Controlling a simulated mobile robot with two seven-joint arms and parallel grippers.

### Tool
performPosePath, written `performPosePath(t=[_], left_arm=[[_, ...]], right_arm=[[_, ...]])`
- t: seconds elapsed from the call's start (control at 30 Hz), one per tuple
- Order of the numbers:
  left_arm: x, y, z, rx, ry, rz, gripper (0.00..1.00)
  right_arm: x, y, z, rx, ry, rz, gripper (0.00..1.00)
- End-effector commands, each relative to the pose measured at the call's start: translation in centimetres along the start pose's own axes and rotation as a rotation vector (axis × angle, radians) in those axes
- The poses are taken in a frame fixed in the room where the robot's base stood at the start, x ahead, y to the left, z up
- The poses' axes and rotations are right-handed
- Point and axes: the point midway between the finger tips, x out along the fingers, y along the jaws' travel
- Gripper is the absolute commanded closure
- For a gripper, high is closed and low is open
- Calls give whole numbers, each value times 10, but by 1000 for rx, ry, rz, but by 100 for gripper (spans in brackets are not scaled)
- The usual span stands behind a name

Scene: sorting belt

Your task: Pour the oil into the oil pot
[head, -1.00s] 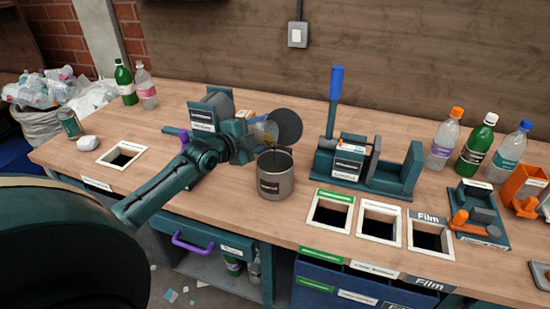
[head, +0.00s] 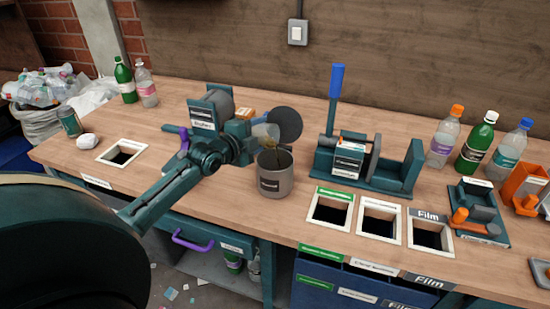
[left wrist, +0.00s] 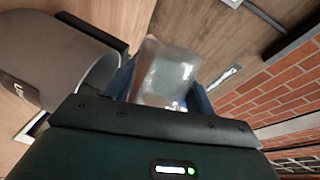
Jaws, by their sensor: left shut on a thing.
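The oil pot (head: 277,183) is a grey open-topped cylinder with a dark label, upright on the bench. A dark round disc (head: 286,124), perhaps its lid, stands up behind its rim. My left gripper (head: 250,137) is shut on a clear container (head: 267,131) beside and above the pot's mouth. The container is tilted toward the pot, and a thin brownish streak shows from it into the mouth. The container also shows blurred between the fingers in the left wrist view (left wrist: 168,75), with the grey pot (left wrist: 50,60) at the left. The oil level inside the pot is hidden. My right gripper is not in view.
A green fixture with a blue lever (head: 338,85) stands right of the pot. Framed bench openings (head: 330,210) lie at front right, another (head: 122,153) at left. Several bottles (head: 475,145) stand at right. A green machine (head: 212,112) stands behind my arm.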

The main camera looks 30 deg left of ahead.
Motion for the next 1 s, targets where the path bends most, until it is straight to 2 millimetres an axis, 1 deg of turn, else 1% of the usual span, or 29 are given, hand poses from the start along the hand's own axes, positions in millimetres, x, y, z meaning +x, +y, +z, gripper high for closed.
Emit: performPosePath(t=[0.3,0.63,1.0], left_arm=[[0,-3,-2,39,-8,-1,69],[-1,-4,-3,78,-16,-1,69],[-1,-6,-5,121,-25,-2,69]], right_arm=[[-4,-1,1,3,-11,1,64],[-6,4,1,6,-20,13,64],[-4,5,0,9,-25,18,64]])
